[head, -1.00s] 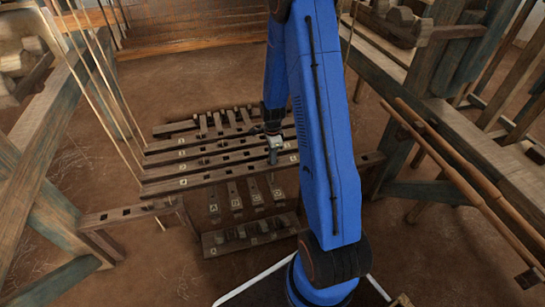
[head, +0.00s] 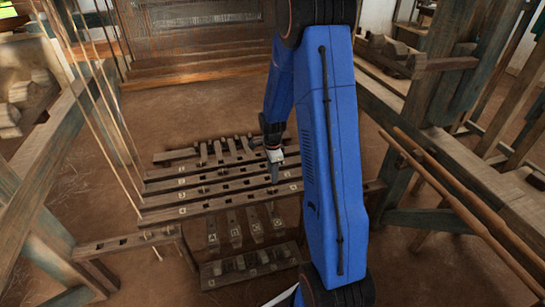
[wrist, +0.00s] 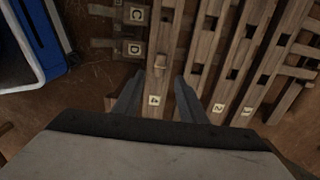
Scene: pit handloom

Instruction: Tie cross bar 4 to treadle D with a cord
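Cross bar 4 (head: 225,202) is the nearest of several parallel wooden bars. In the wrist view, bar 4 (wrist: 170,30) runs between my fingers, its white label "4" in plain sight. A small pale peg-like piece (wrist: 160,64) sits on it, just beyond the label. Treadle D (wrist: 115,45), a dark slat with its label, lies left of bar 4, beside C. In the head view, treadle D (head: 274,210) is the rightmost treadle. My gripper (wrist: 159,85) is open, one finger on each side of bar 4; contact cannot be told. In the head view, my gripper (head: 274,176) points down over the bars. I cannot make out a cord.
Bars 2 (wrist: 232,75) and 1 (wrist: 265,75) lie to the right in the wrist view. A slotted rail (head: 125,243) stands front left. Upright loom posts (head: 465,65) and long poles (head: 440,165) crowd the right. The earth floor (head: 200,110) behind the bars is clear.

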